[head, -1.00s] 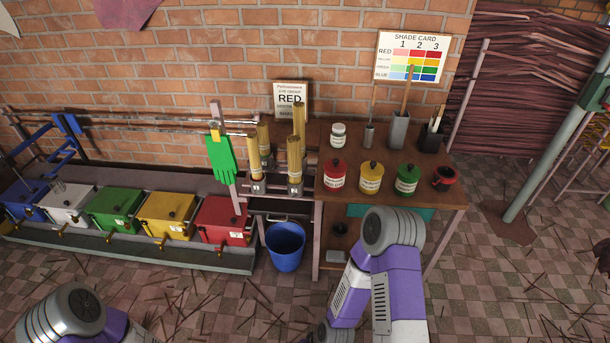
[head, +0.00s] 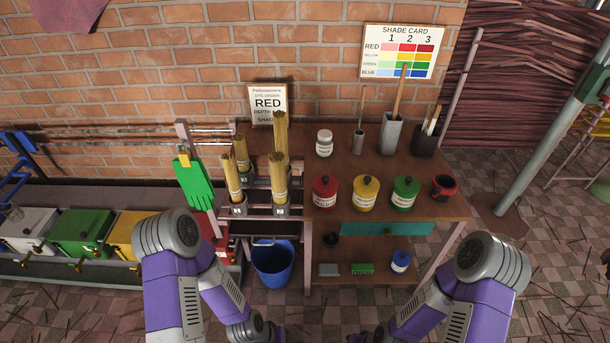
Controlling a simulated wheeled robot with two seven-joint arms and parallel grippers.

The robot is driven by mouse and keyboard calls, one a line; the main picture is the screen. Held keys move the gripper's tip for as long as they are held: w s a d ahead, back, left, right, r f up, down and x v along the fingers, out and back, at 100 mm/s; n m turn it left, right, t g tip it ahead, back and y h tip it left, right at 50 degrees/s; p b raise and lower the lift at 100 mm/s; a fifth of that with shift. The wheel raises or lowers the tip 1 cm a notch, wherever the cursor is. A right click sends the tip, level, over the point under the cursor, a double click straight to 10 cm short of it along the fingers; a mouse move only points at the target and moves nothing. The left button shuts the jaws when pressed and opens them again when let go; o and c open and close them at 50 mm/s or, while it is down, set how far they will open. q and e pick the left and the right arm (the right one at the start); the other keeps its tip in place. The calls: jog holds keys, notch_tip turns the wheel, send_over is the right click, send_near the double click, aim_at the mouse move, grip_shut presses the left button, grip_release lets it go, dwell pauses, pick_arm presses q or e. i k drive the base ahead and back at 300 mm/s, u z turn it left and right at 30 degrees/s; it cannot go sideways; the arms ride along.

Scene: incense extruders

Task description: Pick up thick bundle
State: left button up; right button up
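Small labels sit at the front holders, too small to read. The bundles look close in width, and I cannot tell surely which is the thick one. Both my arms are low in the foreground, apart from the bundles. Neither gripper shows.
Red (head: 325,192), yellow (head: 365,194) and green (head: 404,194) jars stand on the table (head: 340,228). A green glove (head: 194,183) hangs left of the bundles. A blue bucket (head: 273,264) is below. A RED sign (head: 268,104) stands behind.

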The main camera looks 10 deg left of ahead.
aim_at(276, 160)
jog(key=u, duration=0.3)
jog(key=i, duration=0.65)
jog(key=u, duration=0.6)
